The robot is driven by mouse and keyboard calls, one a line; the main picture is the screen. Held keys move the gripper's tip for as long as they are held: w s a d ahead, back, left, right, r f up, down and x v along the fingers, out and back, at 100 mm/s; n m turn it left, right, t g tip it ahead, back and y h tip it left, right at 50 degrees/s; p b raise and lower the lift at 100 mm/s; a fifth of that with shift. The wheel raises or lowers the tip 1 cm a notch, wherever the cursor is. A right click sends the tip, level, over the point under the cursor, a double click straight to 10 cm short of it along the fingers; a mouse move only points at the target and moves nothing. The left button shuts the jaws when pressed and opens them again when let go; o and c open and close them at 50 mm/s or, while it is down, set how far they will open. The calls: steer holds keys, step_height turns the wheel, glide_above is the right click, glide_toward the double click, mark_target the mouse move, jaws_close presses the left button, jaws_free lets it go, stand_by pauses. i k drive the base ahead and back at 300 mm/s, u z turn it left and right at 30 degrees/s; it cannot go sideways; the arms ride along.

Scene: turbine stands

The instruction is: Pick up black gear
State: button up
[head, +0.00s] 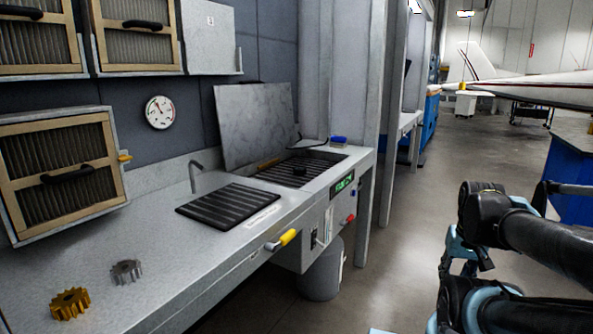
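No black gear can be made out with certainty. A gold gear (69,304) and a grey gear (126,271) lie flat at the near left of the grey bench (165,262). My black and light blue arm shows at the lower right, away from the bench, and my gripper cannot be seen.
A black ribbed mat (228,206) lies mid-bench, near a bent metal spout (195,176). A raised grey lid (256,125) stands behind the recess. A framed filter (62,172) leans at left. A yellow handle (286,238) sticks out in front. A grey bin (321,272) stands below. The aisle floor is open.

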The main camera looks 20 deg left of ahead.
mark_target(298, 170)
steer(key=u, duration=0.4)
steer(key=i, duration=1.25)
steer(key=u, duration=0.4)
